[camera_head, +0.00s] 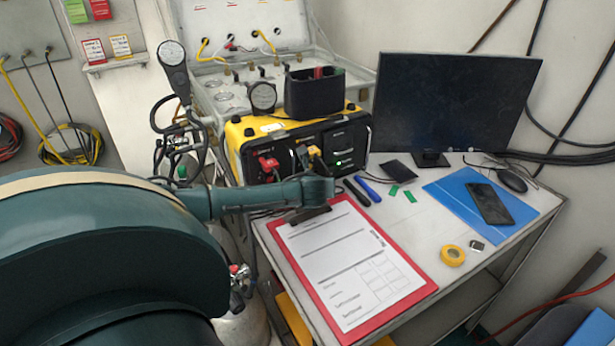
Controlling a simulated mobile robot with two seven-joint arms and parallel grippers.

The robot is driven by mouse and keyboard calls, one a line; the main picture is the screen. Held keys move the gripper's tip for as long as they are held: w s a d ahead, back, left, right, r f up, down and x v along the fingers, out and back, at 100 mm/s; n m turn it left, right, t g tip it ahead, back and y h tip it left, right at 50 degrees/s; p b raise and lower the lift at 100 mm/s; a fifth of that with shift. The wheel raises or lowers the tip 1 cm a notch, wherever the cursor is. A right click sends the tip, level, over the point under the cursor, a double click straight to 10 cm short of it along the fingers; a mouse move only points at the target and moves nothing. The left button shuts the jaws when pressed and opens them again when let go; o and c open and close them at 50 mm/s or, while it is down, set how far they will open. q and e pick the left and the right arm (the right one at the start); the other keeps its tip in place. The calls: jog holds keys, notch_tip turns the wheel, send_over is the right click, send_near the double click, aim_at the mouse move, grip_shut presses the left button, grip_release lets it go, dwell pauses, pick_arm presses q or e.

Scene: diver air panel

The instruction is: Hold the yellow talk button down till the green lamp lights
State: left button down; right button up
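The yellow and black unit (236,140) stands at the back left of the table, its dark front facing me. A small yellow part (314,151) shows on that front; I cannot tell whether it is the talk button or whether it is pressed. A small bright green spot (339,163) shows to its right, looking like a lit lamp. My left arm comes in from the left and its narrow end lies just in front of the unit's lower front. The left gripper's fingers are not clearly visible there, and contact cannot be told. My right gripper is out of view.
A red part (268,164) sits left of the yellow one. A black bin (312,95) and a gauge (262,97) are above. A red clipboard (365,262), blue folder (456,196), phone (489,204), yellow tape (452,256) and monitor (450,105) occupy the table.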

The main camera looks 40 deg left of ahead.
pick_arm(q)
jog(key=shift+a, duration=0.1)
dwell(0.3)
jog(key=shift+a+r, duration=0.1)
jog(key=shift+a, duration=0.1)
